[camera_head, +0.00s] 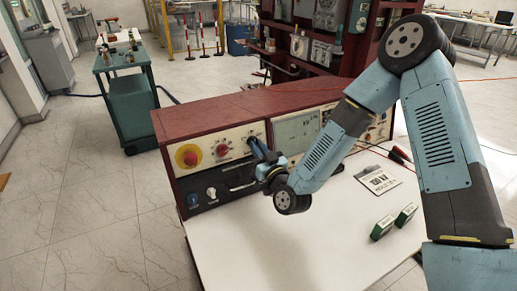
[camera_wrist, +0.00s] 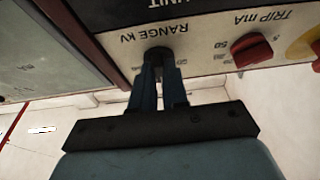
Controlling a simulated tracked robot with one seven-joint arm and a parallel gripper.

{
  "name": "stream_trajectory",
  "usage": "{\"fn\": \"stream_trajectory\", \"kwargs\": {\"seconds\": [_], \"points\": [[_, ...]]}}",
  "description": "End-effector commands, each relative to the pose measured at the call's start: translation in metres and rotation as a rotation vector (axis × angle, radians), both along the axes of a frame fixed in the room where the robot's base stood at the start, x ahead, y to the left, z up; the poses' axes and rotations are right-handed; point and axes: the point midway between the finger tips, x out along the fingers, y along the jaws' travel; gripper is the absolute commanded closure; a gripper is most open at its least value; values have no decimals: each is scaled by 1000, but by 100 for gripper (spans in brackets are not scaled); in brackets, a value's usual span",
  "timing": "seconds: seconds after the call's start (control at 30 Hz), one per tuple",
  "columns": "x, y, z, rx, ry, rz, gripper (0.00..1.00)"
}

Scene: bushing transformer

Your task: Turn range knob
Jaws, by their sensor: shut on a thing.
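The range knob (camera_wrist: 158,54) is dark and sits under the "RANGE kV" label on the cream panel in the wrist view, which shows the panel upside down. My gripper (camera_wrist: 160,62) has its blue fingers shut on the knob, hiding most of it. In the head view my gripper (camera_head: 254,142) reaches the upper right of the left cream panel (camera_head: 205,155), and the knob is hidden behind the fingers. The angle of the knob's pointer cannot be made out.
A red trip mA knob (camera_wrist: 251,50) sits beside the range knob, with a yellow-ringed button (camera_head: 189,157) farther along. Below are a blue knob (camera_head: 193,200) and a white knob (camera_head: 211,192).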

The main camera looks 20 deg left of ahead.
Motion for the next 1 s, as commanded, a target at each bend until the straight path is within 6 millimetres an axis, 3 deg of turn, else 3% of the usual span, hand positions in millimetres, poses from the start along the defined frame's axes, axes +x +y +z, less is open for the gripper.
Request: {"fn": "stream_trajectory", "kwargs": {"seconds": [0.53, 0.57, 0.8, 1.0], "points": [[0, -1, -2, 14, 23, -7, 100], [0, -1, -2, 14, 23, -7, 85], [0, 0, -1, 15, 20, -6, 62], [0, 0, -1, 16, 19, -6, 61]]}}
